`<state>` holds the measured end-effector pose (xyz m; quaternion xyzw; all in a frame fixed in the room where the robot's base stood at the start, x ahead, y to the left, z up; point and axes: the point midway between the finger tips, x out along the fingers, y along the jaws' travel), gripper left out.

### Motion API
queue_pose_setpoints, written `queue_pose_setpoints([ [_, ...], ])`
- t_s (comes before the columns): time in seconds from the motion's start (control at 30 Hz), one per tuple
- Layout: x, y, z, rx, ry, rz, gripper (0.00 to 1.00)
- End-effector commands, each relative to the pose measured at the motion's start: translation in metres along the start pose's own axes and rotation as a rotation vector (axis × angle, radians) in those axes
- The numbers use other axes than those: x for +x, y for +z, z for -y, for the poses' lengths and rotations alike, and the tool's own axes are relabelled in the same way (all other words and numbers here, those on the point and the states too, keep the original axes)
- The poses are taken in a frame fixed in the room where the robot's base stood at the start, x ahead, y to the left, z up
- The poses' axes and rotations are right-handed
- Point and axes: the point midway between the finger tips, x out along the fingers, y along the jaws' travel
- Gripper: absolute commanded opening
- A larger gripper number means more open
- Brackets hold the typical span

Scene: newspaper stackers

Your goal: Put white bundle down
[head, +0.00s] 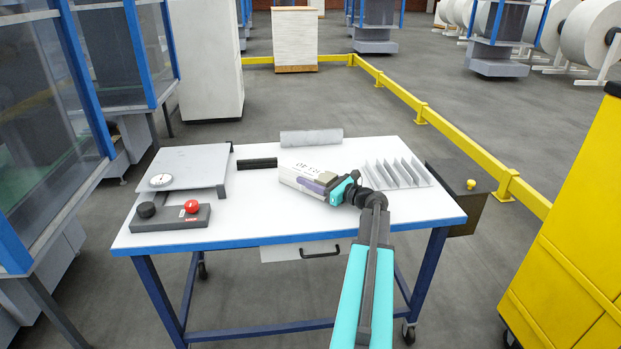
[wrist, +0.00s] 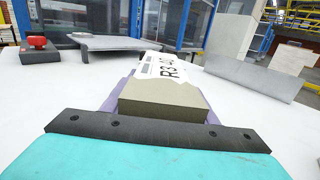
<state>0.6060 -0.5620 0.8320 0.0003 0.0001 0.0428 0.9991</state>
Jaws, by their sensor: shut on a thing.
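The white bundle (head: 302,178) is a long block with a printed white wrapper and lettering. It is over the middle of the white table (head: 240,213). My gripper (head: 330,188) is shut on its near right end, coming in from the right. In the wrist view the bundle (wrist: 168,68) points away from the dark jaw plate (wrist: 155,130), with its grey-brown end facing me and purple pads along its sides. It looks low, close to the tabletop; I cannot tell whether it touches.
A scale plate (head: 182,168) and a red-button box (head: 170,217) fill the left side. The front middle is clear.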

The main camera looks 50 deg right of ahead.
Motion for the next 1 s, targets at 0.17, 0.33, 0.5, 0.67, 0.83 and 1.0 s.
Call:
queue_pose_setpoints([
  [0.17, 0.0, 0.0, 0.0, 0.0, 0.0, 0.005, 0.0],
  [0.33, 0.0, -0.002, 0.0, 0.0, -0.001, 0.0, 0.72],
  [0.5, -0.001, -0.002, 0.001, 0.0, -0.001, 0.0, 0.72],
  [0.67, -0.001, 0.001, 0.001, 0.0, -0.001, 0.0, 0.72],
  [0.83, -0.011, 0.0, 0.001, 0.0, -0.003, 0.0, 0.72],
  [1.0, -0.032, 0.0, 0.0, 0.0, -0.004, 0.0, 0.72],
])
